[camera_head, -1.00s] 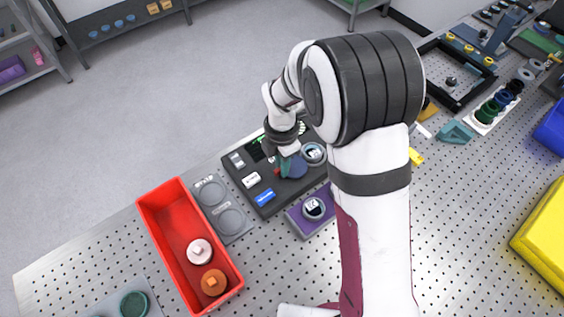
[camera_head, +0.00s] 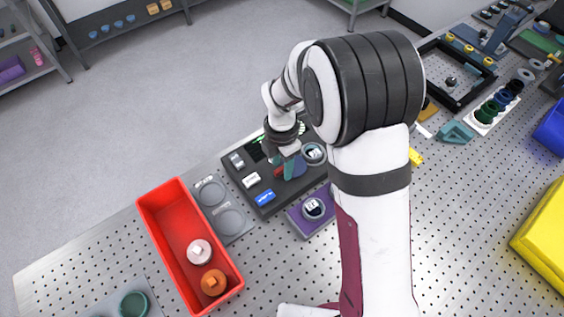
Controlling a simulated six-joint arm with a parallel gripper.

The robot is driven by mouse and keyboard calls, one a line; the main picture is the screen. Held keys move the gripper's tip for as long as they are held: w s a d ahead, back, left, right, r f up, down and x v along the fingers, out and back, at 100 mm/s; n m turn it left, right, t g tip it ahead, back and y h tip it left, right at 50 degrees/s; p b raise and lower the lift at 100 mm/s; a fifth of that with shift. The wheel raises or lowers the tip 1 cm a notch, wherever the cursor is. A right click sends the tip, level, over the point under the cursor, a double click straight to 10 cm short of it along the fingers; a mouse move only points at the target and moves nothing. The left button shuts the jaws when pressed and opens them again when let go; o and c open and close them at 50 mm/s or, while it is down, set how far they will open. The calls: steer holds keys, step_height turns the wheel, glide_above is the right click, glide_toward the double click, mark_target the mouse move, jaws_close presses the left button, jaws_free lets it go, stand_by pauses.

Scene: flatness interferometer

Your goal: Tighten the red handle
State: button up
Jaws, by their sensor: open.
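The dark instrument panel (camera_head: 268,200) lies on the perforated bench, left of my large white and black arm. A small red part (camera_head: 278,172), which looks like the red handle, shows on the panel beside a blue round part (camera_head: 298,168). The wrist and fingers hide much of the red part.
A red bin (camera_head: 152,207) with a white and an orange piece stands left of the panel. A purple block (camera_head: 297,224) sits close in front of the panel. Bare bench shows at the lower left.

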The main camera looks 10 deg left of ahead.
mark_target(282, 168)
step_height(282, 168, up, 16)
stand_by(0.3)
steer(key=shift+f, duration=0.1)
steer(key=s+d+m+y, duration=0.1)
steer(key=s+d+m, duration=0.5)
steer(key=s+m, duration=0.5)
steer(key=s+d+m, duration=0.6)
steer(key=s+m, duration=0.6)
steer(key=m, duration=0.9)
steer(key=shift+d+f+y, duration=0.25)
steer(key=shift+f+y, duration=0.1)
steer(key=shift+y, duration=0.05)
